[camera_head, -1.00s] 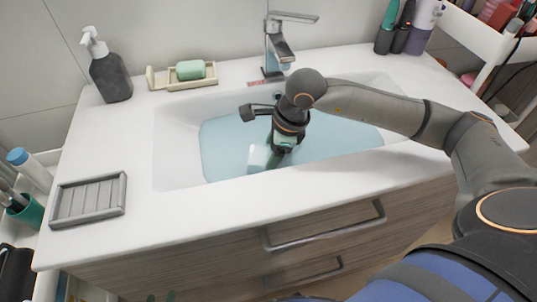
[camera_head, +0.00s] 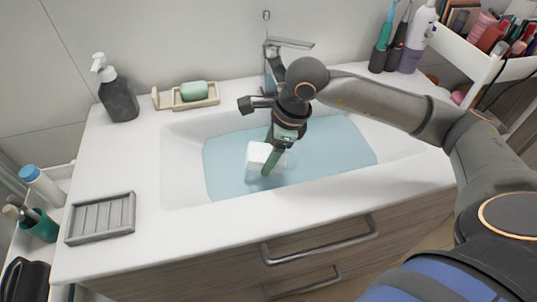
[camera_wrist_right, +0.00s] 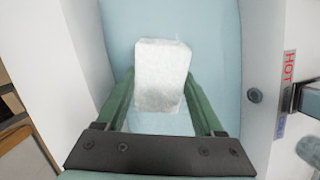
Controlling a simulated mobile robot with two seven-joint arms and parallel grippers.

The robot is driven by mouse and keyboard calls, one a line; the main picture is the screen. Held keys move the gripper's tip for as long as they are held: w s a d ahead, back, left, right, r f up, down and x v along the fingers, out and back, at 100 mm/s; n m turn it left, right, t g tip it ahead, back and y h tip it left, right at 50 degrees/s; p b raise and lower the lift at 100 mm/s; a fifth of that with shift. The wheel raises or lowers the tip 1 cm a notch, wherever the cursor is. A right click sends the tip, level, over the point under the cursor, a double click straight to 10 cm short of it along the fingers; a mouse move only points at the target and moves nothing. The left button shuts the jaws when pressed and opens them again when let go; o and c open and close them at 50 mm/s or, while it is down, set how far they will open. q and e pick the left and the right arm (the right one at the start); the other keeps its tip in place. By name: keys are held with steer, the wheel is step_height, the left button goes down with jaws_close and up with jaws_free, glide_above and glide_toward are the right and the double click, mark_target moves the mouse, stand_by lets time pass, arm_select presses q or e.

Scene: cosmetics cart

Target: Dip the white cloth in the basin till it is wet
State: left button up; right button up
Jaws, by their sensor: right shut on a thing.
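The white cloth (camera_head: 260,154) is a small folded block in the head view. It also shows in the right wrist view (camera_wrist_right: 162,72), between the green fingers. My right gripper (camera_head: 272,160) is shut on the cloth, over the basin (camera_head: 180,180). The basin holds pale blue water (camera_head: 330,150). The cloth is at or just above the water; I cannot tell whether it touches, nor how wet it is. My left gripper is not in view.
The faucet (camera_head: 272,65) stands behind the basin, close to my right arm. A green soap (camera_head: 194,90) in a dish and a dark pump bottle (camera_head: 119,98) stand at the back left. A grey slatted tray (camera_head: 100,218) lies on the left counter.

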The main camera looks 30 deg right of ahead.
step_height(320, 180, up, 3)
steer(key=shift+f+p, duration=0.2)
steer(key=shift+p, duration=0.4)
steer(key=shift+r+p, duration=0.4)
steer(key=shift+r, duration=0.25)
steer(key=shift+r+p, duration=0.65)
steer(key=shift+r, duration=0.45)
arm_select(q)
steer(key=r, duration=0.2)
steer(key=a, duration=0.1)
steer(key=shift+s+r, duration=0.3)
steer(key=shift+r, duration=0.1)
